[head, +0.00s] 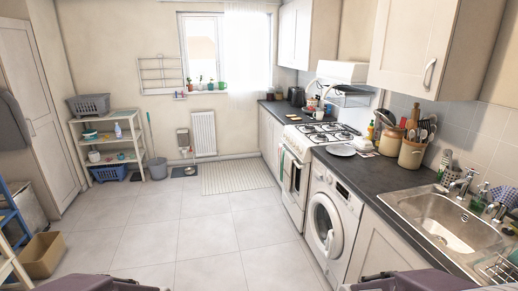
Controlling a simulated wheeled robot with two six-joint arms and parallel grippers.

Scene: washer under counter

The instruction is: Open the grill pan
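A white cooker with a gas hob (322,134) stands along the right-hand counter. A white raised grill unit (342,71) is above the back of the hob. A grey rack-like tray (350,98) shows just under this unit and looks like the grill pan. It is small in the picture, and I cannot tell how far it is pushed in. Neither of my grippers shows in the head view; only dark purple-grey shapes come in at the bottom edge.
The washing machine (325,226) stands under the counter (368,171), nearer than the cooker. A sink (445,217) is at the near right. A shelf rack (107,146) and a cardboard box (41,255) are on the left. The tiled floor (180,235) between is clear.

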